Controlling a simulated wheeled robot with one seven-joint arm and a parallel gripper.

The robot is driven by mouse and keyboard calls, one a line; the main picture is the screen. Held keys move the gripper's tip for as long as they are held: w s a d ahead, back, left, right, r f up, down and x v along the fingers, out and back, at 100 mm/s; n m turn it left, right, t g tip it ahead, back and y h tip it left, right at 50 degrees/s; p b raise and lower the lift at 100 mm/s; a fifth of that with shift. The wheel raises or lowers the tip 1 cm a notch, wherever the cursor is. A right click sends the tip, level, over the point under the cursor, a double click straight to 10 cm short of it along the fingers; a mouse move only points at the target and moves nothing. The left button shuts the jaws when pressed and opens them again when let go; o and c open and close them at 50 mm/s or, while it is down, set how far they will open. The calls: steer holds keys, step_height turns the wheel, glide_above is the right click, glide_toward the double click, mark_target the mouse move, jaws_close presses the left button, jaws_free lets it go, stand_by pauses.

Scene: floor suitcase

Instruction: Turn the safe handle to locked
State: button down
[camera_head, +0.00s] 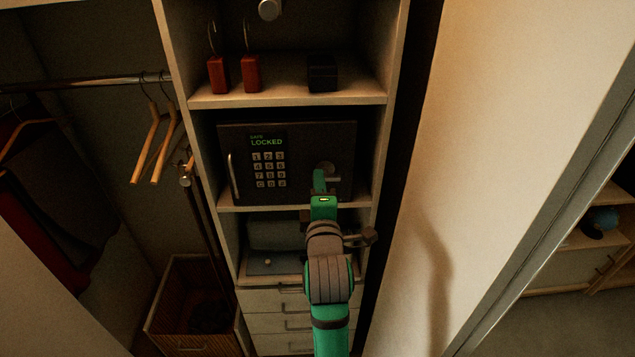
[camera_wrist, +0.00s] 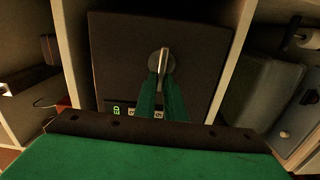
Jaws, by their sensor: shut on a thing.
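The dark safe (camera_head: 236,136) sits in a middle shelf compartment with its door closed. The safe handle (camera_head: 327,169) is on a round metal plate at the right of the door, partly hidden by my green gripper (camera_head: 320,182). In the wrist view the handle (camera_wrist: 163,60) stands lengthwise between the two green fingers of my gripper (camera_wrist: 166,88), which is shut on it. The safe door (camera_wrist: 120,60) fills the middle of that view.
A shelf with grey items (camera_head: 272,236) and drawers (camera_head: 285,300) are below. Hangers (camera_head: 150,143) and a wooden basket (camera_head: 172,285) are at left. A pale wall (camera_head: 490,120) bounds the right.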

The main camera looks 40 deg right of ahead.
steer(key=shift+s+d+f, duration=0.15)
steer(key=shift+d+f, duration=0.15)
steer(key=c, duration=1.8)
jaws_free()
steer(key=shift+c, duration=0.2)
steer(key=shift+a+r, duration=0.1)
steer(key=shift+r, duration=0.05)
steer(key=shift+a, duration=0.1)
